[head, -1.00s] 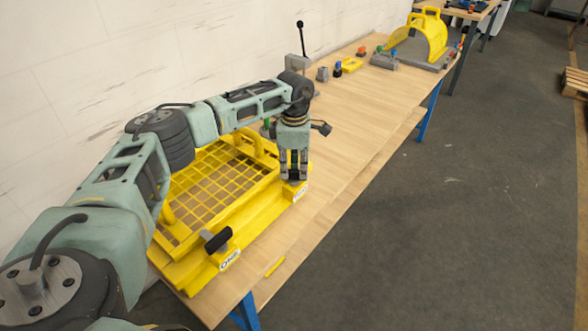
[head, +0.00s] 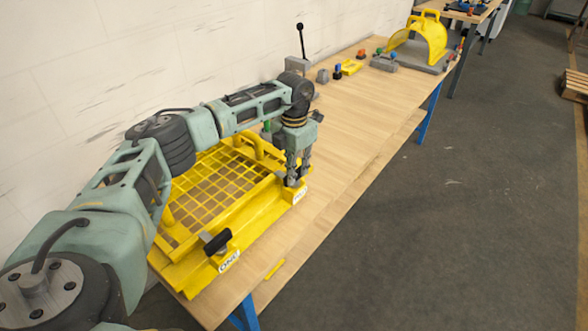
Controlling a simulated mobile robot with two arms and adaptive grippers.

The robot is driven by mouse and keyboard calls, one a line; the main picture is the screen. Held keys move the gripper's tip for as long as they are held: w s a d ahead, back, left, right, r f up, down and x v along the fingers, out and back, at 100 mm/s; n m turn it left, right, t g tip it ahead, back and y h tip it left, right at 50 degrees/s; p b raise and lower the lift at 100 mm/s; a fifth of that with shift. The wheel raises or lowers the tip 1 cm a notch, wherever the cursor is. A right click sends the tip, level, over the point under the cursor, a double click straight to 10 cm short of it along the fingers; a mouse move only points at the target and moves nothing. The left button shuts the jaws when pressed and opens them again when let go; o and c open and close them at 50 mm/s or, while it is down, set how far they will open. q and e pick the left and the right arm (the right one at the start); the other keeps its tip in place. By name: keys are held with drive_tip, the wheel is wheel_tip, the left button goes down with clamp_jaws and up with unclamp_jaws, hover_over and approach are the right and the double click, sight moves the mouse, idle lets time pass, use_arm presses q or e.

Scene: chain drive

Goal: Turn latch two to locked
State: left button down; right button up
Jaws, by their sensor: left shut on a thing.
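A yellow guard frame with a grid (head: 215,185) lies on the wooden bench. Latch one, a black handle (head: 217,242) by the label "ONE" (head: 229,262), is at the near corner. The second label (head: 299,194), too small to read clearly, is at the far right corner. My left gripper (head: 294,180) points down there and is shut on latch two. The latch is mostly hidden between the fingers, so I cannot tell its angle. My right gripper is not in view.
A lever on a grey block (head: 299,62) stands behind by the wall. A yellow domed cover (head: 424,40) is at the far end. The bench middle (head: 350,110) is clear.

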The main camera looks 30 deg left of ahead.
use_arm(q)
drive_tip(key=shift+r+n, duration=0.1)
drive_tip(key=shift+n, duration=0.4)
drive_tip(key=shift+w, duration=0.1)
drive_tip(key=c, duration=1.7)
unclamp_jaws()
wheel_tip(320, 180, up, 12)
drive_tip(key=shift+f, duration=0.1)
